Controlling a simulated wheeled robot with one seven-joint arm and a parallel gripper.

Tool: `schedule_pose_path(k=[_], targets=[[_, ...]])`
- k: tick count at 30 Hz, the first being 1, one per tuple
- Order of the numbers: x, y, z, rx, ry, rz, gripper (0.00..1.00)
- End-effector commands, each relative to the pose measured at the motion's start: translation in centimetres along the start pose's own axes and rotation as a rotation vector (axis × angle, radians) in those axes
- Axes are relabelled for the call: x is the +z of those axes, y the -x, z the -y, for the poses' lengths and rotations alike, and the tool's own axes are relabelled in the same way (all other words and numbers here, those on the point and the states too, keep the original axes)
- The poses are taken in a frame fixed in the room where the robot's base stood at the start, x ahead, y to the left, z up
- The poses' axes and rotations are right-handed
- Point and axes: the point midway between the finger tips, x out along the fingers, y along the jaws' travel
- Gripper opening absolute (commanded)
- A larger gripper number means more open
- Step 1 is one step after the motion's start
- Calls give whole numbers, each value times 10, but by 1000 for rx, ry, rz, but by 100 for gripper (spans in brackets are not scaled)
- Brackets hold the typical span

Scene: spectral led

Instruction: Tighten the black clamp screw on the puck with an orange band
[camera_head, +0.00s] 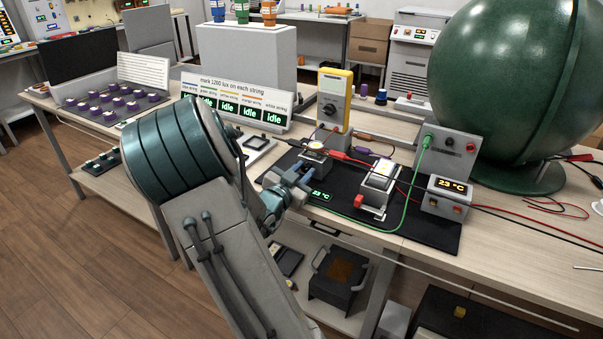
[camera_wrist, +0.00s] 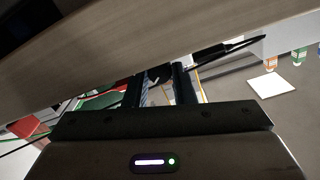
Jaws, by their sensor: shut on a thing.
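My gripper (camera_head: 300,176) is at the front of the black mat (camera_head: 428,229), just below and left of a small fixture with a lit top (camera_head: 315,147). In the wrist view my gripper (camera_wrist: 161,84) has a round black knob (camera_wrist: 158,74), which looks like the clamp screw, between its two fingers, and it is shut on it. The fingers partly hide the screw. I cannot make out an orange band on the fixture. A second fixture with a lit top and a red knob (camera_head: 359,202) stands to the right.
A yellow multimeter (camera_head: 335,98) stands behind the fixture. Red and green cables (camera_head: 411,190) cross the mat. A 23 °C display box (camera_head: 447,196) is at right, before a large green sphere (camera_head: 505,70). Idle displays (camera_head: 230,107) stand behind my gripper.

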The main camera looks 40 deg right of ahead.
Motion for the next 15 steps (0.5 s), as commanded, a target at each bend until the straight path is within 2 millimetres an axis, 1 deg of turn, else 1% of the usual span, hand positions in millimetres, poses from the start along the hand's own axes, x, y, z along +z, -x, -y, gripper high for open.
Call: schedule_pose_path(k=[1, 2, 3, 4, 11, 15], targets=[[0, 0, -1, 3, 0, 1, 0], [0, 0, -1, 3, 0, 1, 31], [0, 0, -1, 3, 0, 0, 43], [0, 0, -1, 3, 0, 0, 45], [0, 0, 0, 0, 0, 0, 45], [0, 7, 1, -2, 0, 1, 45]])
